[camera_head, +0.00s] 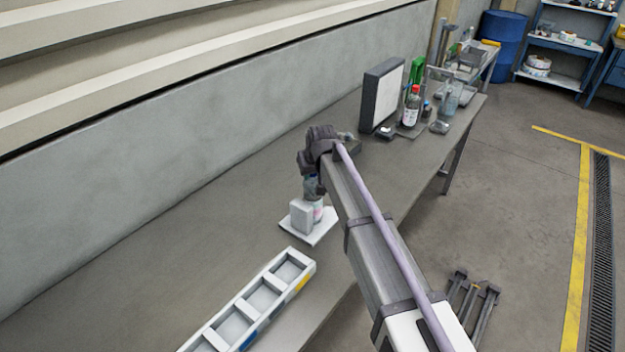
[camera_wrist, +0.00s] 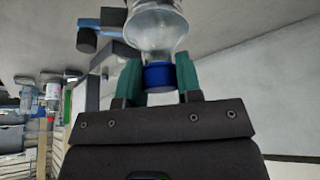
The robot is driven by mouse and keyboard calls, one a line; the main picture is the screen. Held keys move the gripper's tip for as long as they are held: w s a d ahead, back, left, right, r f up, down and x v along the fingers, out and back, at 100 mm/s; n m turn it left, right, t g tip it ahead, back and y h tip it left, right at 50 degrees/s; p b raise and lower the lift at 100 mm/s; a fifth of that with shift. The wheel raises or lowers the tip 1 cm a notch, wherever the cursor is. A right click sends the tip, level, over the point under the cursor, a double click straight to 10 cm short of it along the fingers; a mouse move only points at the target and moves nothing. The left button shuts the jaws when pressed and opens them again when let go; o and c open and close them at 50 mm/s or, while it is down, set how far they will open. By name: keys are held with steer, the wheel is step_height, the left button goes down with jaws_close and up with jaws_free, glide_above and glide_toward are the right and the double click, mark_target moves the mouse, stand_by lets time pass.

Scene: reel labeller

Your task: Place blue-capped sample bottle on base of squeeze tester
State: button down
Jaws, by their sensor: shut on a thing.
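The blue-capped sample bottle (camera_wrist: 155,28) is clear and fills the top middle of the wrist view. My gripper (camera_wrist: 158,77) is shut on it, with its green fingers on both sides of the blue cap. In the head view my gripper (camera_head: 313,185) points down over a white plate with a pale grey block, which looks like the squeeze tester (camera_head: 301,216). A small pale, pinkish shape, likely the bottle (camera_head: 318,211), shows below the fingers beside the block. I cannot tell whether it touches the base.
A white compartment tray (camera_head: 250,300) lies nearer on the bench. Farther along stand an upright panel (camera_head: 382,95), a red-capped bottle (camera_head: 411,106) and clear containers (camera_head: 450,100). A wall runs along the bench's left side. The bench left of the tester is clear.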

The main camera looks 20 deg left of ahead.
steer(key=shift+f, duration=0.15)
steer(key=c, duration=0.8)
jaws_free()
steer(key=p+v, duration=1.1)
steer(key=v, duration=0.1)
steer(key=shift+r, duration=0.3)
steer(key=shift+d, duration=0.15)
